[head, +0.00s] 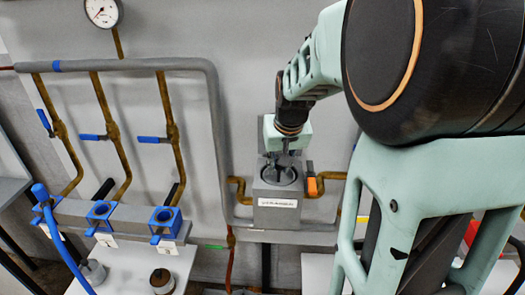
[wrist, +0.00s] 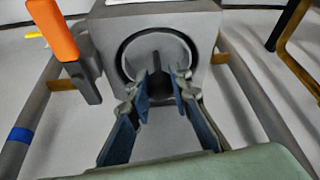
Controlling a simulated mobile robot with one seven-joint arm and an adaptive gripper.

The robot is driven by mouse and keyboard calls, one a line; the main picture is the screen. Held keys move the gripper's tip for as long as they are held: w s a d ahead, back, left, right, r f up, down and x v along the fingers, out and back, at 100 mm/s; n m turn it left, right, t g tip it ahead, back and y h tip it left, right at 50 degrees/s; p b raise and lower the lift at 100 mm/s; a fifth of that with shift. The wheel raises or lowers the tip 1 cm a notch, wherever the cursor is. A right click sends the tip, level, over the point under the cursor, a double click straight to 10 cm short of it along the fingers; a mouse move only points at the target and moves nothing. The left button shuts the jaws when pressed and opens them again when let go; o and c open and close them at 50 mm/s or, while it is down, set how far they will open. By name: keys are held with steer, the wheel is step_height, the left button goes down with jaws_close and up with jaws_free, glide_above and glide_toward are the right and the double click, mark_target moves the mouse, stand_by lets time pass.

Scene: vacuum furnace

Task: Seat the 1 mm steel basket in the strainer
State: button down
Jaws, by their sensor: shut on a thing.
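The strainer (head: 276,214) is a grey box-shaped body with a round opening on top and a white label on its front. It also shows in the wrist view (wrist: 110,35), with a dark ring around the bore. My gripper (head: 279,158) is directly over the opening, fingers pointing down into it. In the wrist view my gripper (wrist: 162,87) has its fingertips at the mouth of the bore, shut on a slim dark grey upright piece, apparently the handle of the steel basket (wrist: 156,66). The basket's body is mostly hidden in the bore, so its seating depth cannot be told.
An orange-handled lever (head: 311,182) stands close beside the strainer on the right. Brown pipes (head: 240,189) join it on both sides. Blue-framed square fittings (head: 165,219) sit on a grey ledge at left. A white table (head: 125,268) below carries small round pieces.

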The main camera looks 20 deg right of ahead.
mark_target(279, 177)
steer(key=shift+f+b, duration=1.7)
steer(key=shift+f, duration=0.6)
steer(key=shift+f+b, duration=0.3)
steer(key=c, duration=1.7)
jaws_free()
steer(key=v, duration=0.7)
steer(key=shift+s+r, duration=0.15)
steer(key=shift+r, duration=0.1)
steer(key=shift+r, duration=0.15)
